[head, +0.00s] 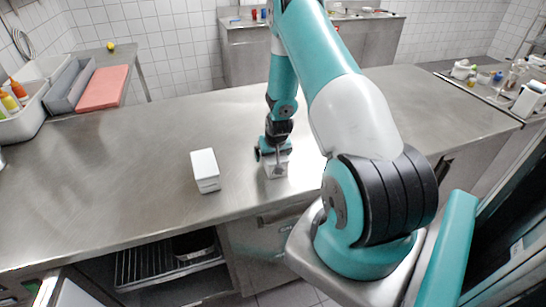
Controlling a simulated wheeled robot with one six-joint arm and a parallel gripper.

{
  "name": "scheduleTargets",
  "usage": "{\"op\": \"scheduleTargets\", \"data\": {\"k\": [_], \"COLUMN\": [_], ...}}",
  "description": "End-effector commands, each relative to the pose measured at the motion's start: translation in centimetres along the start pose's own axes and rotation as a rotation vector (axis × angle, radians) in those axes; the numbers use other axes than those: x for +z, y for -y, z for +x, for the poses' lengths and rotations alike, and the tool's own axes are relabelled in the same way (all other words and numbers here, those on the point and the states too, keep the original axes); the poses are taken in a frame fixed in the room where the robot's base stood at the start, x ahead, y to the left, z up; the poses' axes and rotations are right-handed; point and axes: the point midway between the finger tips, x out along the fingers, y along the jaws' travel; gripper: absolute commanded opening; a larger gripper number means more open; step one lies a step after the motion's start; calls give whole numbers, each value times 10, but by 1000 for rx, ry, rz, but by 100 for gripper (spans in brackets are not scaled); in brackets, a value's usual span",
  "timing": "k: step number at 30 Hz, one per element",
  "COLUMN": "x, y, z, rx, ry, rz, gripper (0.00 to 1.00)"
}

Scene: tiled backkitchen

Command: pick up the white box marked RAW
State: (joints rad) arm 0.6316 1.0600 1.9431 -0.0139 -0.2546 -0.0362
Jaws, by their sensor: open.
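A white box (205,171) stands on the steel counter (130,150), left of my gripper; no marking on it can be read from here. My gripper (273,160) points down low over the counter, a short way right of that box and apart from it. It is open.
At the left are a white bin with sauce bottles (18,95), a grey container (70,87) and a red board (103,88). Small items (485,77) stand at the far right. The counter's left-middle is clear. A cabinet below the front edge is open, showing a rack (150,265).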

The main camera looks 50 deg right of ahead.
Motion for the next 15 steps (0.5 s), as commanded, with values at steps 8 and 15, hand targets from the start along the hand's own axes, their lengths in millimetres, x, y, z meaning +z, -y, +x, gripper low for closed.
{"op": "scheduleTargets", "data": {"k": [8,15], "x": [1,2], "y": [0,0], "z": [2,4], "rx": [0,0], "ry": [0,0], "rz": [0,0], "gripper": [100,100]}}
